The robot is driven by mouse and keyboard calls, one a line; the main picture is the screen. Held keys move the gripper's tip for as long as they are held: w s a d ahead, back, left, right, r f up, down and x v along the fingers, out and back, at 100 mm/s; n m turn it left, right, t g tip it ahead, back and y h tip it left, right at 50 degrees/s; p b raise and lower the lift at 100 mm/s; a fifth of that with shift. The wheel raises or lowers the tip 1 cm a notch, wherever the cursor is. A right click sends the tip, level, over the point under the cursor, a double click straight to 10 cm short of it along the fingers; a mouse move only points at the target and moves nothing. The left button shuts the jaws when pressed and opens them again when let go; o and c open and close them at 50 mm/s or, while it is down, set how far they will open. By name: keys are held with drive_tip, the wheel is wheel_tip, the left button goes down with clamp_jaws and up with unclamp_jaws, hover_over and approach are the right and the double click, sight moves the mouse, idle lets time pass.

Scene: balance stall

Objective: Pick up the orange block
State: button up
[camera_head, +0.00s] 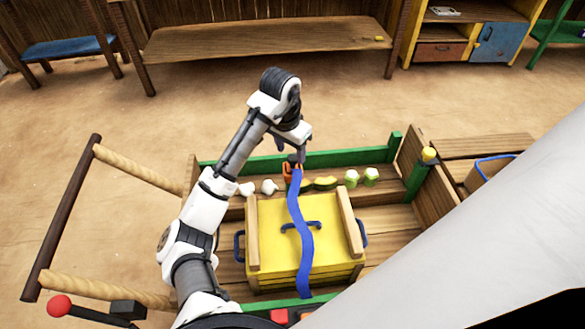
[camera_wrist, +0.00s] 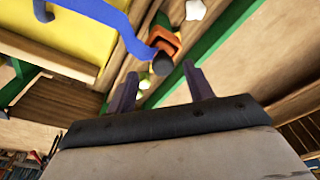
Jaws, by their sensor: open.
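The orange block (camera_head: 287,173) stands in the row of small things behind the yellow box, at the upper end of a wavy blue strip (camera_head: 305,240). In the wrist view the orange block (camera_wrist: 166,40) shows beyond the fingertips, with a dark round end (camera_wrist: 162,63) in front of part of it. My gripper (camera_head: 291,151) is over the block in the head view. In the wrist view my gripper (camera_wrist: 160,71) is open, its two fingers apart and empty, with the block ahead between their lines. I cannot tell the exact gap.
A yellow box (camera_head: 270,215) with wooden bars fills the cart's middle. White pieces (camera_head: 269,187) lie left of the block; a yellow piece (camera_head: 325,183) and green-white pieces (camera_head: 371,176) lie right. A green rail (camera_head: 345,158) runs behind. A green post (camera_head: 417,180) stands right.

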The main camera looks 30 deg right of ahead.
sight(292, 157)
drive_tip(key=shift+w+d+f+p, duration=0.1)
drive_tip(key=shift+d+f, duration=0.1)
drive_tip(key=shift+f, duration=0.65)
drive_tip(key=shift+w+d+f+p, duration=0.15)
drive_tip(key=shift+d+f, duration=0.05)
drive_tip(key=shift+f, duration=0.7)
drive_tip(key=shift+w+d+f+p, duration=0.1)
drive_tip(key=shift+d+f, duration=0.1)
drive_tip(key=shift+f, duration=0.65)
drive_tip(key=c, duration=1.1)
